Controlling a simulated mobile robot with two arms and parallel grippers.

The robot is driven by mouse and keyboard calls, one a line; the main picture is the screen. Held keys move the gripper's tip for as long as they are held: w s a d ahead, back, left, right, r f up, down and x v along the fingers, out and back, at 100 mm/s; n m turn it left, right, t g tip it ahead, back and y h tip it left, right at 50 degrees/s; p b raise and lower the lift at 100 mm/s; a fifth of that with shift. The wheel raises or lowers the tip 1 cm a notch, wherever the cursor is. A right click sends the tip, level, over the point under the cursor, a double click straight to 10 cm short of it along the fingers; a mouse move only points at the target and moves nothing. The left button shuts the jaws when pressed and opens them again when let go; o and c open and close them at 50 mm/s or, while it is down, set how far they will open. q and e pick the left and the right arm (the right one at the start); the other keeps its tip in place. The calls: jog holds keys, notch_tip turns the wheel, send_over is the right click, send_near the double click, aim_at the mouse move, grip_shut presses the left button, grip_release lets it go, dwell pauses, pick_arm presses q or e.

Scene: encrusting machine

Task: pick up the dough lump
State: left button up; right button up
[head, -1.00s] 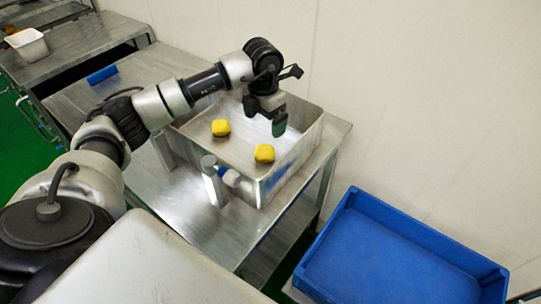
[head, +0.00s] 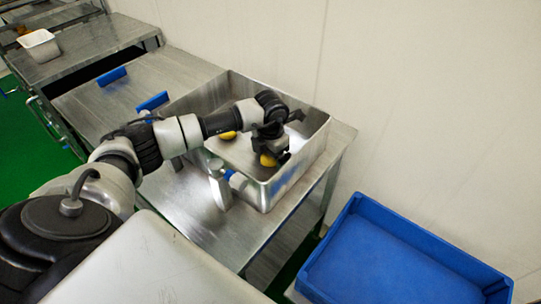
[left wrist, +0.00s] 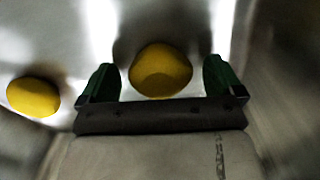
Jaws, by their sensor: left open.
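A yellow dough lump (head: 267,160) lies on the floor of a metal tray (head: 312,130). My left gripper (head: 272,152) is down inside the tray at this lump, partly covering it in the head view. In the left wrist view the same lump (left wrist: 160,70) shows between the two green fingertips of my open left gripper (left wrist: 161,80), with a gap on each side. A second yellow lump (head: 228,135) lies further left in the tray, partly behind my arm; it also shows at the left of the wrist view (left wrist: 33,97). My right gripper is not in view.
The tray has raised walls and stands on a steel table (head: 200,215). A scraper-like tool with a blue part (head: 222,182) stands at its front wall. A blue crate (head: 400,255), seemingly empty, is at lower right. A wall rises behind.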

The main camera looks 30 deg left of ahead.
pick_arm(q)
jog(key=shift+f, duration=0.1)
jog(key=c, duration=1)
